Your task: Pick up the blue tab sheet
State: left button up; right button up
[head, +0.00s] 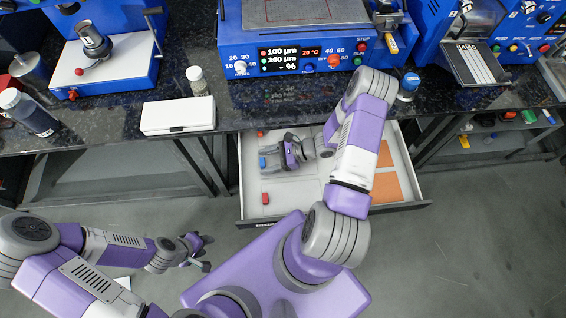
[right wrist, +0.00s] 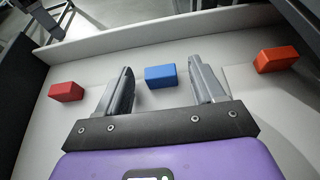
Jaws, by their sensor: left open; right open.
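A small blue block-like tab (head: 263,162) lies at the left side of the open drawer (head: 330,215). In the right wrist view the blue tab (right wrist: 160,77) sits between my two open fingers, slightly beyond their middle, with gaps on both sides. Any sheet attached to it is hard to tell from the pale drawer floor. My right gripper (head: 270,157) is open and reaches into the drawer; it also shows in the right wrist view (right wrist: 160,70). My left gripper (head: 208,252) is open and empty, low over the floor, left of the drawer.
Red tabs (right wrist: 66,91) and (right wrist: 276,59) lie on either side of the blue one. Orange sheets (head: 386,188) lie at the drawer's right. The drawer wall (right wrist: 150,35) stands just beyond the tabs. The dark counter (head: 120,115) above holds a white box (head: 178,116) and blue machines.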

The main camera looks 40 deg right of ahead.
jog(key=shift+w+a+f, duration=0.2)
jog(key=shift+w+a, duration=0.1)
jog(key=shift+a, duration=0.15)
jog(key=c, duration=1.1)
jog(key=shift+r, duration=0.1)
